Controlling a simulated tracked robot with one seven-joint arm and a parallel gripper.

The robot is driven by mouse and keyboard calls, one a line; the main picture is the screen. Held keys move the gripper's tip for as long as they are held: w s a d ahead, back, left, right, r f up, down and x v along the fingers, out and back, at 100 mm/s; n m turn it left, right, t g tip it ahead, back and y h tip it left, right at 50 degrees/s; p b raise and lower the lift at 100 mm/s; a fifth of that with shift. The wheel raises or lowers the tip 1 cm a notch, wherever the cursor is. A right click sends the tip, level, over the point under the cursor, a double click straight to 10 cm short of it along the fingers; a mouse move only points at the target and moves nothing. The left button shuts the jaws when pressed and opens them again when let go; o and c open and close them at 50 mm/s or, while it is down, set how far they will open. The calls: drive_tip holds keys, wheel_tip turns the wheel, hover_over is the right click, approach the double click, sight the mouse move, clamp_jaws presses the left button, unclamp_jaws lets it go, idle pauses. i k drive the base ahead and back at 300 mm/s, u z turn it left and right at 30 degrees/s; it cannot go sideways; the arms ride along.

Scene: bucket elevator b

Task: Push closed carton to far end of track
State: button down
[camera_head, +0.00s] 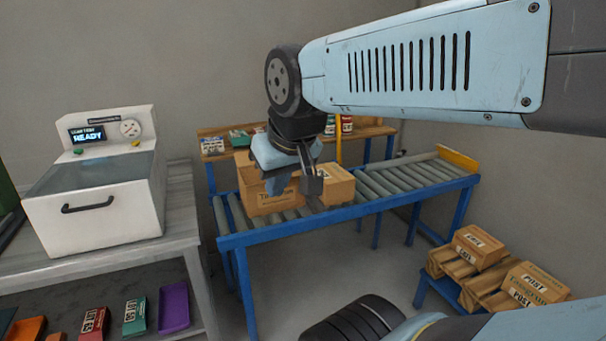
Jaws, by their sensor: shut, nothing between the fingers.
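A brown carton (262,200) with dark print on its side stands on the roller track (390,182), toward the track's left part. Its top is partly hidden by my arm, so I cannot tell whether its flaps are closed. A second brown carton (338,184) shows just right of it on the rollers. My gripper (312,186) is shut and empty, pointing down in front of the cartons. I cannot tell whether it touches either one. The track runs on blue rails to a yellow end stop (457,158) at the far right.
The rollers right of the cartons are clear. A wooden shelf (375,131) with small boxes stands behind the track. A white machine (100,200) reading READY sits on a bench at left. More cartons (478,245) lie on a low stand at lower right.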

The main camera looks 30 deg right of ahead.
sight(339, 186)
drive_tip(key=z, duration=0.45)
drive_tip(key=i, duration=0.9)
drive_tip(key=z, duration=1.2)
drive_tip(key=i, duration=0.65)
drive_tip(key=z, duration=0.25)
drive_tip(key=k, duration=0.9)
drive_tip(key=z, duration=0.2)
drive_tip(key=i, duration=0.9)
drive_tip(key=u, duration=0.1)
